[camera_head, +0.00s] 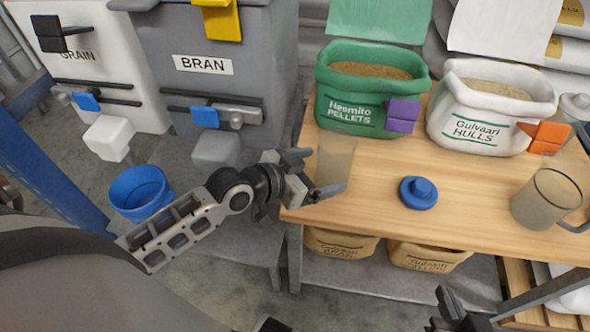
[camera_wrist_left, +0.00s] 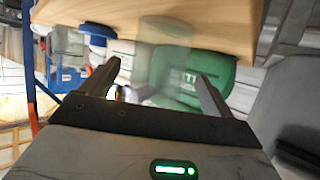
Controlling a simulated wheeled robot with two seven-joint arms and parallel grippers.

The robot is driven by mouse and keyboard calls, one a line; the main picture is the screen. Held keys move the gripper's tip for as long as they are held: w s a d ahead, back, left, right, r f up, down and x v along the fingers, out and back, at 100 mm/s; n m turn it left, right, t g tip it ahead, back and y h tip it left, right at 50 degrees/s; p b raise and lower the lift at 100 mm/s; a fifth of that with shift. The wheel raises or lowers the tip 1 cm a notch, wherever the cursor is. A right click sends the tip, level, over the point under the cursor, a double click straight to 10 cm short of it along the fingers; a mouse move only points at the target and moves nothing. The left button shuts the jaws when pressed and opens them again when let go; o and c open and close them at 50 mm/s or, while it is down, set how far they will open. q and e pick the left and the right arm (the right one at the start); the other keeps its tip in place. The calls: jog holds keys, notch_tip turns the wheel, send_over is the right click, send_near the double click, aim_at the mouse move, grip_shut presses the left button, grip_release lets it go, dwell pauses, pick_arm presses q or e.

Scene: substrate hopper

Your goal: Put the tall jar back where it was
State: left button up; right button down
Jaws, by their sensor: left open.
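The tall jar (camera_head: 336,160) is a clear, faintly tinted vessel standing upright on the wooden table near its left edge. My left gripper (camera_head: 318,172) is open at the jar's left side, with its fingers pointing toward it. In the left wrist view the jar (camera_wrist_left: 168,65) shows between the two spread fingers (camera_wrist_left: 160,78); I cannot tell whether they touch it. A blue lid with a knob (camera_head: 418,192) lies on the table to the right of the jar. My right gripper (camera_head: 462,312) is at the bottom edge, partly cut off; its jaws are unclear.
A green pellet sack (camera_head: 350,110) and white hulls sack (camera_head: 480,125) stand behind on the table (camera_head: 460,220). A clear jug (camera_head: 545,200) stands at right. Grey BRAN bin (camera_head: 215,45), white GRAIN bin (camera_head: 95,75) and a blue bucket (camera_head: 138,190) are at left.

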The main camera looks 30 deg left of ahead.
pick_arm(q)
jog(key=v, duration=0.7)
jog(key=shift+s+p, duration=0.1)
jog(key=shift+p, duration=0.3)
jog(key=s+d+f+n+y, duration=0.2)
jog(key=s+d+f+n, duration=0.1)
jog(key=s+d, duration=0.2)
jog(key=s, duration=0.2)
jog(key=shift+s+d+f+n, duration=0.15)
jog(key=shift+s+d+n, duration=0.2)
jog(key=shift+n, duration=0.05)
pick_arm(e)
jog(key=shift+r, duration=0.1)
pick_arm(q)
jog(key=shift+a+r+g+y+p, duration=0.2)
jog(key=shift+r+p, duration=0.45)
jog(key=shift+p, duration=1.15)
jog(key=shift+a+r+g+y+p, duration=0.2)
jog(key=shift+r+p, duration=0.5)
jog(key=shift+p, duration=1.1)
pick_arm(e)
jog(key=shift+s+d+r+g+h, duration=0.1)
jog(key=shift+d+r+g+h, duration=0.15)
jog(key=shift+r, duration=0.4)
jog(key=shift+d+r+g+h, duration=0.1)
jog(key=shift+r+g, duration=0.25)
jog(key=shift+r, duration=0.3)
